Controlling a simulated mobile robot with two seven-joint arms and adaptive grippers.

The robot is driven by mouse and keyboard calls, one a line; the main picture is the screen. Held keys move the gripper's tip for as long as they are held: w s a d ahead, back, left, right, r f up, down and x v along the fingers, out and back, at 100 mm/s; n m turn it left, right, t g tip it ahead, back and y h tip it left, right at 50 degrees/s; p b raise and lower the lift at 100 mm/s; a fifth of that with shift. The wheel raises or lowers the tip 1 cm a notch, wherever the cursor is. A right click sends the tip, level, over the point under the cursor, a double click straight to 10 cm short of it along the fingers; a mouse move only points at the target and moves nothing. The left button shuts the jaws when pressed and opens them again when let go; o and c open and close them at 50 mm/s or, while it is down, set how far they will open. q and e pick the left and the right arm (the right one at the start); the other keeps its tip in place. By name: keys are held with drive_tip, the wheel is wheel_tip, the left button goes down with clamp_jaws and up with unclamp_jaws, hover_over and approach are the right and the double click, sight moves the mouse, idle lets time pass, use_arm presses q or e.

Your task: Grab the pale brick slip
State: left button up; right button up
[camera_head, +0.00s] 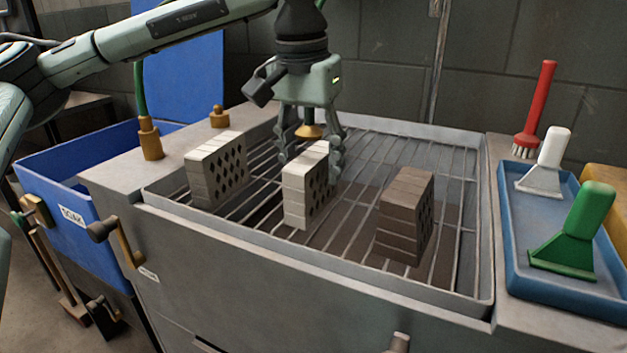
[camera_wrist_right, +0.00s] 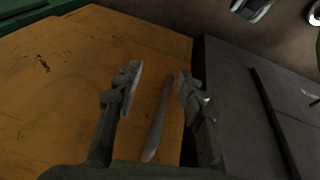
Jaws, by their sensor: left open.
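The pale brick slip (camera_head: 297,200) stands upright on the wire rack in the middle of the sink, its perforated face turned right. My left gripper (camera_head: 310,160) points down over it, open, with one finger at each side of its top. I cannot tell whether the fingers touch it. A greyish-beige brick (camera_head: 203,172) stands to its left and a brown brick (camera_head: 402,215) to its right. In the right wrist view my right gripper (camera_wrist_right: 158,88) is open, its fingers apart, with no brick between them.
The wire rack (camera_head: 262,212) has bare room between the bricks, inside the sink rim (camera_head: 330,268). A blue tray (camera_head: 512,250) with a white scraper (camera_head: 545,165) and green scraper (camera_head: 575,235) is at right, near a red brush (camera_head: 537,105). A blue bin (camera_head: 60,190) is at left.

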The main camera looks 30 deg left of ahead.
use_arm(q)
drive_tip(key=shift+w+f, duration=0.15)
drive_tip(key=shift+f, duration=0.65)
drive_tip(key=shift+c, duration=0.4)
clamp_jaws()
